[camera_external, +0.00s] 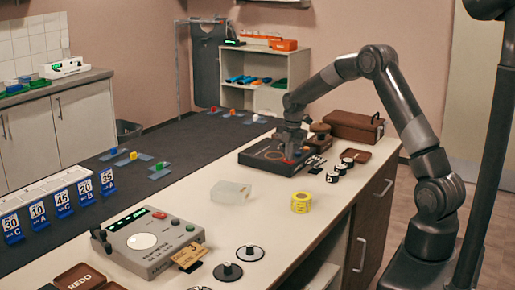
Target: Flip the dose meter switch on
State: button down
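My gripper (291,152) is low over a dark, shallow box-like unit (255,160) at the far part of the long counter. A small red spot (288,161) shows just below the gripper. The fingers are too small and dark to tell whether they are open, or whether they touch the unit. A grey console (152,241) with green displays, a white round dial and a red button stands at the near left of the counter, well away from my gripper. I cannot tell which device is the dose meter, and no switch position is readable.
A brown case (354,126) stands right of my gripper, with several small black-and-white discs nearby. A clear block (231,192) and yellow ring (301,203) sit mid-counter. Several numbered cards (62,198) stand at left. The counter between console and clear block is mostly free.

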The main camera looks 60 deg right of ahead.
notch_tip(320, 180, up, 14)
jog(key=s, duration=0.2)
dwell(0.5)
jog(key=shift+w, duration=0.1)
jog(key=shift+w+r+t, duration=0.1)
jog(key=shift+w+t, duration=0.2)
jog(key=shift+w, duration=0.4)
jog(key=f, duration=0.4)
jog(key=w+f, duration=0.1)
jog(key=f, duration=0.4)
jog(key=w+f, duration=0.1)
jog(key=f, duration=0.4)
